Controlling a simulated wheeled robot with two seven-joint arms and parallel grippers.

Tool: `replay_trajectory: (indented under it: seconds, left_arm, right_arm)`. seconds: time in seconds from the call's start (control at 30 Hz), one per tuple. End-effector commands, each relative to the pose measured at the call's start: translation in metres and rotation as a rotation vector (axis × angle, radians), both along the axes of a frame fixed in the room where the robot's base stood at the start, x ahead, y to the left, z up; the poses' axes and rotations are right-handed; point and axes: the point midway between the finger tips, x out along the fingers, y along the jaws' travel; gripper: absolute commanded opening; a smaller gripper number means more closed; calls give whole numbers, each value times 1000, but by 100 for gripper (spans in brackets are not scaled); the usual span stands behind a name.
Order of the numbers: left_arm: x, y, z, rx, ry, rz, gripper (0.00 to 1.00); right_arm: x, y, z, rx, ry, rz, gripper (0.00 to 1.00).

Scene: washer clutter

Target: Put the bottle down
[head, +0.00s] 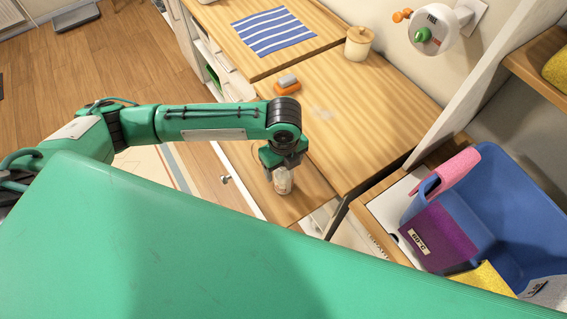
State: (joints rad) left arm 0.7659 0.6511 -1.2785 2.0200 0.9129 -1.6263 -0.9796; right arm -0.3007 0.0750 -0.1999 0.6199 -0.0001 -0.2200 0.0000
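A small whitish bottle (282,181) with a faint label is upright at the end of my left arm. My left gripper (283,165) points down and is shut on the bottle's upper part, which its fingers hide. The bottle is over a lower wooden surface (255,178), close to the edge of the wooden counter. I cannot tell whether its base touches that surface. My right gripper is not in view.
The counter (365,115) holds a striped cloth (273,31), an orange-and-grey sponge-like item (288,84) and a lidded canister (358,45). A blue bin (520,215) with cloths stands at right. A white wall-mounted device (437,28) is above. The counter's middle is clear.

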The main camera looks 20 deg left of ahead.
Motion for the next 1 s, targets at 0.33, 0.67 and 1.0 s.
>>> replay_trajectory:
  seconds: [0.33,0.67,1.0]
  left_arm:
    - [0,0,5,-1,-1,0,71]
    - [2,-1,65,-2,-6,-1,71]
    - [1,-1,118,-1,-2,0,71]
  right_arm:
    - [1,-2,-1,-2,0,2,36]
    - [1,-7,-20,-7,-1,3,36]
    - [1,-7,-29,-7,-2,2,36]
